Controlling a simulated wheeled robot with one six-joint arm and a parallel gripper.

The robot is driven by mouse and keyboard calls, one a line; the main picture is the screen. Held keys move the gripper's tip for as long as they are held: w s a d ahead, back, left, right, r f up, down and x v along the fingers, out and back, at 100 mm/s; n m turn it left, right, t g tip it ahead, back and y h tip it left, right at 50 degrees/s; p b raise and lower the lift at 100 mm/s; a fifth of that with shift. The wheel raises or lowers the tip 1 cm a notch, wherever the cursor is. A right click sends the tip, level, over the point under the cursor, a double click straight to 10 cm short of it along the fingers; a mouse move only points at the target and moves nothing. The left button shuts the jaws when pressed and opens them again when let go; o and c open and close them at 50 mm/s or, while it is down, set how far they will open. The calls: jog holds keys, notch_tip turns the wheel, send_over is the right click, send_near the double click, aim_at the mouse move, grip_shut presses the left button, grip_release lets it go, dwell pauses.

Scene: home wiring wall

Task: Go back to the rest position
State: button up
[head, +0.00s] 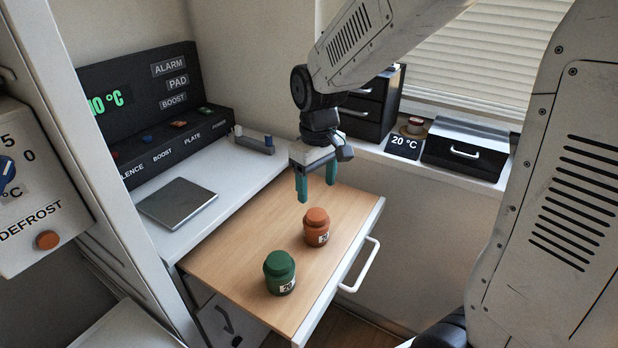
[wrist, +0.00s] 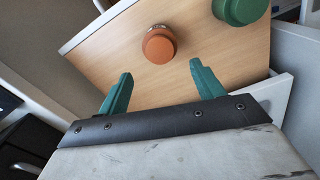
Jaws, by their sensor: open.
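My gripper (head: 317,184) is open and empty, its two teal fingers pointing down above the back part of the pulled-out wooden drawer or board (head: 240,262). In the wrist view my gripper (wrist: 160,85) shows its fingers spread apart with nothing between them. An orange jar (head: 316,228) stands upright on the wood, in front of and below the fingers. A green jar (head: 279,272) stands upright nearer the front left. In the wrist view the orange jar (wrist: 159,45) lies beyond the fingertips, and the green jar (wrist: 240,8) is partly cut off at the top.
A black control panel (head: 150,85) with labels and buttons stands at the back left. A grey square plate (head: 177,203) lies on the white counter. Black drawer boxes (head: 468,148) and a 20 °C sign (head: 404,144) stand on the ledge. A white handle (head: 362,266) juts from the drawer front.

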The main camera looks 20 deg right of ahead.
jog(key=shift+s+f, duration=0.1)
jog(key=shift+s, duration=0.25)
jog(key=s+d+r+m, duration=0.1)
jog(key=s+r, duration=0.2)
jog(key=s, duration=0.4)
jog(key=s+d+r+m+t, duration=0.1)
jog(key=s+r, duration=0.2)
jog(key=s, duration=0.4)
jog(key=s+d+r+m, duration=0.1)
jog(key=s+r+m, duration=0.1)
jog(key=s, duration=0.5)
jog(key=shift+s+r, duration=0.2)
jog(key=shift+r, duration=0.55)
